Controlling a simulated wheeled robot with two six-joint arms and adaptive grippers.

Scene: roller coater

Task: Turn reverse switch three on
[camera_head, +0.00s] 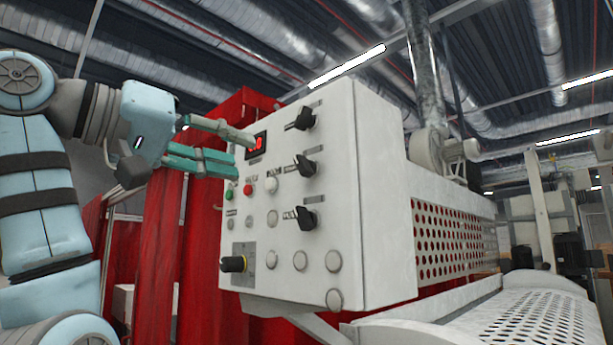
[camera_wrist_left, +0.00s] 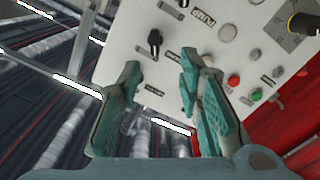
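A white control box (camera_head: 345,240) carries a column of three black rotary switches: the top one (camera_head: 300,118), the middle one (camera_head: 304,166) and the bottom one (camera_head: 306,218). Their labels are too small to read, so I cannot tell which is reverse switch three. My left gripper (camera_head: 243,151) is open and empty in front of the panel's upper left, by the red-lit display (camera_head: 257,144). In the left wrist view the gripper (camera_wrist_left: 160,82) has its fingers spread, with one black switch (camera_wrist_left: 154,42) beyond the gap and another (camera_wrist_left: 182,4) above. My right gripper is out of view.
Green (camera_head: 229,195) and red (camera_head: 248,189) buttons, a white button (camera_head: 271,184), several pale round buttons and a black knob (camera_head: 233,264) share the panel. Red curtains (camera_head: 165,250) hang behind. A perforated guard (camera_head: 450,240) stands right of the box.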

